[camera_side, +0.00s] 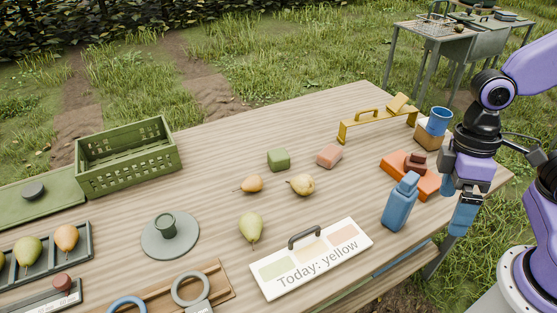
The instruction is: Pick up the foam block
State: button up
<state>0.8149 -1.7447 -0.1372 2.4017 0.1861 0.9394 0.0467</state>
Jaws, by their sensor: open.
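A small green block (278,159) with rounded edges lies on the wooden table near the middle; it looks like the foam block. A pink block (329,155) of similar size lies to its right, and I cannot tell the material of either for certain. My gripper (457,202) is at the right side of the table, pointing down, open with nothing seen between its blue fingers. It is well to the right of both blocks and apart from them.
A blue bottle (401,203) and an orange tray (429,184) are close to my gripper. A blue cup (438,120) stands on a tan block behind. Pears (301,184) and a sign (312,262) lie nearer the front. A green crate (128,158) stands left. The table behind the green block is clear.

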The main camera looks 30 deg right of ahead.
aim_at(283, 153)
jog(key=w+a+f+m+y, duration=0.2)
jog(key=w+m+y, duration=0.1)
jog(key=w+m, duration=0.4)
jog(key=w+a+f+m+g+y, duration=0.1)
jog(key=w+a+f+m+y, duration=0.15)
jog(key=w+m, duration=0.45)
jog(key=w+a+f+m+y, duration=0.2)
jog(key=w+m+y, duration=0.15)
jog(key=w, duration=0.65)
jog(key=w+d+f+m+t, duration=0.3)
jog(key=w+d+m, duration=0.2)
jog(key=w+d+f+m+t+y, duration=0.1)
jog(key=w+d+f+m+t, duration=0.2)
jog(key=w+d+m, duration=0.2)
jog(key=w+d+f+m+t+y, duration=0.1)
jog(key=w+d+f+m+t, duration=0.2)
jog(key=w+d+m, duration=0.2)
jog(key=shift+w+f+t, duration=0.15)
jog(key=shift+w+f, duration=0.05)
jog(key=shift+w, duration=0.3)
jog(key=shift+w+f+t, duration=0.15)
jog(key=shift+w+f, duration=0.05)
jog(key=shift+w, duration=0.3)
jog(key=shift+w+a+f+m, duration=0.1)
jog(key=shift+w+m, duration=0.05)
jog(key=shift+m, duration=0.1)
jog(key=x, duration=1.7)
jog(key=shift+c, duration=0.3)
